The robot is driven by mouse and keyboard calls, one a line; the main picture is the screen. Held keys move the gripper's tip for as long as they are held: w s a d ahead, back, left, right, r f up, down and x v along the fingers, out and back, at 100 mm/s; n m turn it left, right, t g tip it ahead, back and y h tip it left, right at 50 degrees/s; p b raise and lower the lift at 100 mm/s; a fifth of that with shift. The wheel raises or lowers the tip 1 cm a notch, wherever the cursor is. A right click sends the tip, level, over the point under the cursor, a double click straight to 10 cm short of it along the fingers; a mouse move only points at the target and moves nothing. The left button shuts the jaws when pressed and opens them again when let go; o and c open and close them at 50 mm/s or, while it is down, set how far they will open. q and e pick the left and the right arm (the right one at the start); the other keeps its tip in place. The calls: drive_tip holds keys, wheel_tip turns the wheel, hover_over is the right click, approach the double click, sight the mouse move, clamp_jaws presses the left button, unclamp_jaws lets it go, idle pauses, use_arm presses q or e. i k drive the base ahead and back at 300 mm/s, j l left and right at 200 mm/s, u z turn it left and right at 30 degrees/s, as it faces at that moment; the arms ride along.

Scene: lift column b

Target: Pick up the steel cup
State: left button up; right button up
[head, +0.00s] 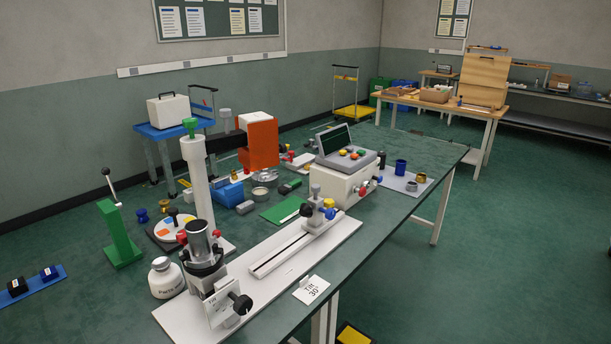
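The steel cup (198,238) is a shiny grey cylinder with an open top at the front left of the bench. It sits in a black ring of a white tilt fixture (218,302) with a black knob, and its lower part is hidden by the ring. It looks close to upright; I cannot tell any slight tilt.
A white jar (165,278) stands close left of the cup. A tall white post (198,185) with a green top rises just behind it. A white rail plate (290,250) and a "Tilt 30°" card (311,289) lie to the right. The bench's front right (400,222) is clear.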

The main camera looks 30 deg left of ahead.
sight(197, 235)
drive_tip(key=u, duration=1.55)
